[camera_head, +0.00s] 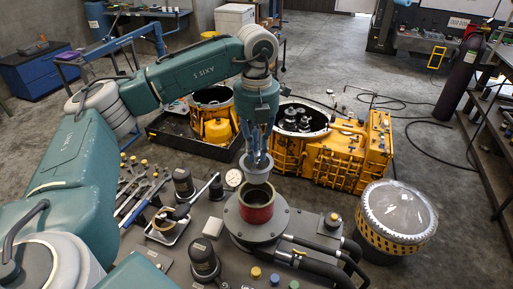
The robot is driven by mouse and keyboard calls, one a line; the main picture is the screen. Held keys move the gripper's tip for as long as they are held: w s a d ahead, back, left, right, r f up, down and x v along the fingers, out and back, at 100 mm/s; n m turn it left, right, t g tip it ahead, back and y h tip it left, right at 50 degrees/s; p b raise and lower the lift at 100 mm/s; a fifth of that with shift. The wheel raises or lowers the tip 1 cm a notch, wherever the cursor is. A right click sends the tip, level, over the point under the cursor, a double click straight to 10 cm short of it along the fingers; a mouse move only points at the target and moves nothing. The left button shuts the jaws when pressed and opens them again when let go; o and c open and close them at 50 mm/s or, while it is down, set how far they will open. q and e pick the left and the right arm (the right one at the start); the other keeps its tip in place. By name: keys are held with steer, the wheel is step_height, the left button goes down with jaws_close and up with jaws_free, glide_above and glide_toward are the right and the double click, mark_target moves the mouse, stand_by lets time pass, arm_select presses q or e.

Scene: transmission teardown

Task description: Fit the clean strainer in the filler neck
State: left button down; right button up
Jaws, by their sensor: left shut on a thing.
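My left gripper (257,152) points straight down and is shut on the strainer (257,170), a small grey cup with a wider rim. The strainer hangs upright just above the filler neck (257,213), a short dark red cylinder with an open top. The neck stands on a round grey flange (232,222) on the bench. The strainer's lower end appears above the neck's mouth; whether it touches the rim cannot be told. My right gripper is not in view.
Dark hoses (318,262) run right from the flange. A tray (167,228) with a tan ring, wrenches (138,200) and black cylinders (184,184) lie left.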

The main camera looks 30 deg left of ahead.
arm_select(q)
step_height(320, 180, down, 13)
steer(key=b, duration=0.9)
steer(key=shift+f, duration=0.2)
steer(key=shift+f, duration=0.2)
steer(key=shift+f+b, duration=0.65)
steer(key=shift+b, duration=0.15)
stand_by(0.7)
steer(key=c, duration=1.6)
jaws_free()
steer(key=shift+r, duration=0.2)
steer(key=shift+r+p, duration=0.95)
steer(key=shift+r, duration=0.4)
